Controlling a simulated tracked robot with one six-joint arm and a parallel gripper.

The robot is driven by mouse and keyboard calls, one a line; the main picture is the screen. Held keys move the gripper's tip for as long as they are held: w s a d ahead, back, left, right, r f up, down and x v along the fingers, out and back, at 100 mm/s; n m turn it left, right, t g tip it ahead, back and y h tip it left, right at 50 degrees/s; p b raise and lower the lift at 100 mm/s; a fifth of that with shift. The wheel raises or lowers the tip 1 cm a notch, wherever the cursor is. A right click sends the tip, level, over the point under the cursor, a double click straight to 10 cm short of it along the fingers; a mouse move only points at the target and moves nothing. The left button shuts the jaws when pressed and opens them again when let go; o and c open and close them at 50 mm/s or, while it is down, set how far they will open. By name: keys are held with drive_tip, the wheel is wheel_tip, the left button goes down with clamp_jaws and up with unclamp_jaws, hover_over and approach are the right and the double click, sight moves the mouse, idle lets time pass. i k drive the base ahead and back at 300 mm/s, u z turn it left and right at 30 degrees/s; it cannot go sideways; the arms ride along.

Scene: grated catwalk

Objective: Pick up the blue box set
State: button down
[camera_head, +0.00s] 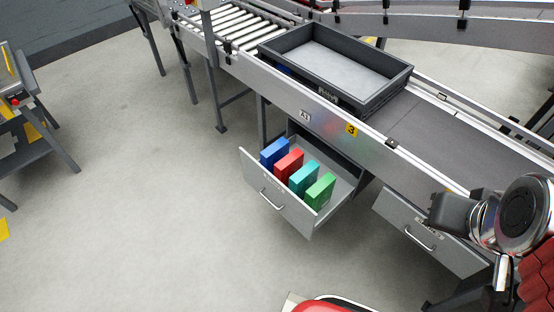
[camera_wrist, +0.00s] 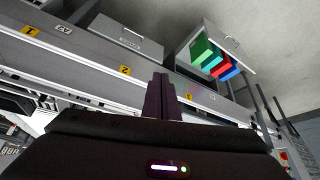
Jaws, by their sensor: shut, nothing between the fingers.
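The blue box (camera_head: 272,152) stands upright in an open grey drawer (camera_head: 285,208) under the conveyor, at the left end of a row of boxes. A red box (camera_head: 289,164) is beside it, then a teal box (camera_head: 304,178) and a green box (camera_head: 320,191). In the wrist view the blue box (camera_wrist: 232,73) is at the right end of the row, partly hidden by its neighbours. My gripper (camera_wrist: 161,82) is shut and empty, its dark fingers together at the centre of the wrist view. It is well apart from the boxes.
The conveyor (camera_head: 440,140) runs above the drawer and carries a dark tray (camera_head: 345,70). A second drawer (camera_head: 428,232) is to the right, near my arm. A workbench (camera_head: 25,110) stands at the far left. The floor (camera_head: 150,190) left of the open drawer is clear.

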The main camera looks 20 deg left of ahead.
sight(269, 156)
drive_tip(key=k, duration=0.65)
drive_tip(key=u, duration=0.35)
drive_tip(key=i, duration=0.55)
drive_tip(key=u, duration=0.85)
drive_tip(key=i, duration=0.5)
drive_tip(key=u, duration=0.75)
drive_tip(key=i, duration=0.5)
drive_tip(key=u, duration=0.7)
drive_tip(key=i, duration=0.45)
drive_tip(key=u, duration=0.35)
